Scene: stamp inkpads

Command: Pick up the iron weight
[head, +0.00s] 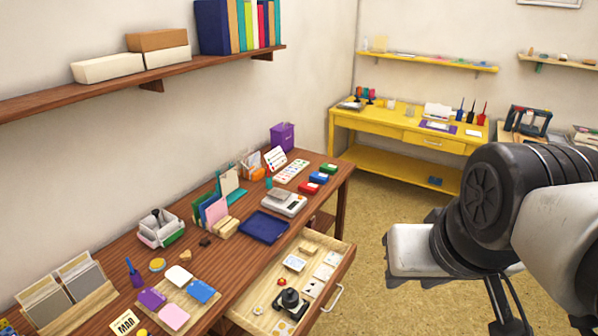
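A black, knobbed piece on a dark base, which looks like the iron weight (291,301), stands upright in the open wooden drawer (345,262) under the brown desk. It is near the drawer's front part, among small pale cards and blocks. My arm shows large at the right, in front of the floor and the yellow table. The fingertips of my gripper do not show, so what it holds is hidden. My arm is well to the right of the drawer, apart from it.
The brown desk (110,287) carries a blue tray (263,227), a scale (284,204), coloured inkpads (174,316) and upright folders. A wall shelf (180,82) hangs above it. A yellow table (400,121) stands at the back. Floor (385,205) is clear between drawer and arm.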

